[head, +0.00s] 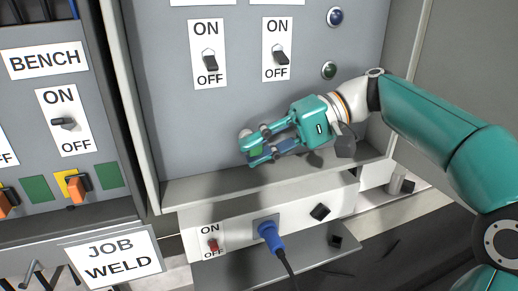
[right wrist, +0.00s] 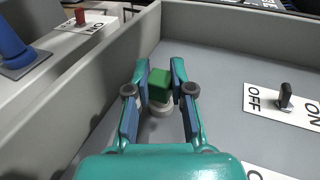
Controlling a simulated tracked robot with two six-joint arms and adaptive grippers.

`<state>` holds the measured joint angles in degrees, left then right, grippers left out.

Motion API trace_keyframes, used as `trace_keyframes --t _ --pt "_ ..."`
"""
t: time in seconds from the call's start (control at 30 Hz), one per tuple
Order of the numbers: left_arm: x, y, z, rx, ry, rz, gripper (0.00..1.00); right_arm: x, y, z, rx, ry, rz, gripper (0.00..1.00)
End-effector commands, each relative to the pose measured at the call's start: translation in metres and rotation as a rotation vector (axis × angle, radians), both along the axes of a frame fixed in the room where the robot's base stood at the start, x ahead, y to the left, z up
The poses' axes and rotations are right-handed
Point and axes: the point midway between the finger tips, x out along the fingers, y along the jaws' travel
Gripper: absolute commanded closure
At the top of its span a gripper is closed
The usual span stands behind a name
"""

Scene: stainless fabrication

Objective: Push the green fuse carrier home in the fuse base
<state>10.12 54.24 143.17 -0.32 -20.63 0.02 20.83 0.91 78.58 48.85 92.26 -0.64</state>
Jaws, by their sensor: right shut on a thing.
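The green fuse carrier (right wrist: 159,80) is a small green block between the fingertips of my right gripper (right wrist: 160,92) in the right wrist view. The right gripper is shut on it. In the head view the right gripper (head: 254,149) is at the lower part of the grey panel, and a bit of the green carrier (head: 256,151) shows between its fingers. A pale grey round piece (right wrist: 161,111), probably the fuse base, shows at the carrier in the right wrist view. How deep the carrier sits in it cannot be told. My left gripper is not in view.
Two ON/OFF switches (head: 210,63) and blue and green round lamps (head: 329,70) are above on the panel. A ledge (head: 190,190) runs below the gripper. Under it are a red switch (head: 213,246) and a blue plug (head: 270,236) with a cable. A bench panel (head: 62,123) stands left.

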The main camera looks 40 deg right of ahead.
Motion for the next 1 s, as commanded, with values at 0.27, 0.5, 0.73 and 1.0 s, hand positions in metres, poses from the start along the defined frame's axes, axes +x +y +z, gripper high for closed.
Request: trace_keyframes --t 0.27,0.5,0.73,1.0 --pt "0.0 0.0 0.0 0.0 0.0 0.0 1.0 0.002 -0.001 0.001 0.001 -0.003 -0.004 0.67" --pt "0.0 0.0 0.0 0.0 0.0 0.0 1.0 0.002 -0.001 0.0 0.001 -0.002 -0.004 0.49" --pt "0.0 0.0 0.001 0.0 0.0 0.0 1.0 0.001 -0.002 0.001 0.001 -0.002 -0.004 0.49" --pt "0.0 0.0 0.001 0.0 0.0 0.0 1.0 -0.007 -0.027 0.011 -0.001 -0.003 -0.009 0.49"
